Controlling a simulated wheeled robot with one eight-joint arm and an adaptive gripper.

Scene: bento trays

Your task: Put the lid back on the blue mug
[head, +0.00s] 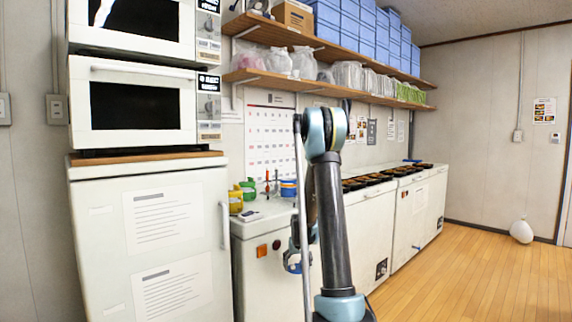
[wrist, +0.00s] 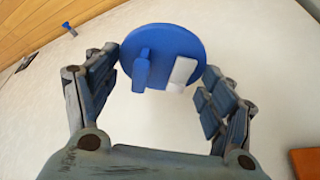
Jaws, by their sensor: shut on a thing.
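The blue lid (wrist: 168,38) is a round disc with an upright blue knob and a white patch on its near face. It sits between the fingertips of my gripper (wrist: 161,62), which is shut on it, one finger at each side of its rim. In the head view my gripper is low in front of the white counter, partly behind my arm, and its fingers are hard to make out. The blue mug (head: 288,188) stands on the counter top, above my gripper and partly hidden by my arm. Its opening is too small to see.
Green mug (head: 248,188) and yellow mug (head: 235,203) stand left of the blue mug, with small red-topped items between. A white fridge (head: 110,290) stands at left. Dark trays (head: 370,180) line the counter to the right. Open wooden floor (head: 460,270) lies at right.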

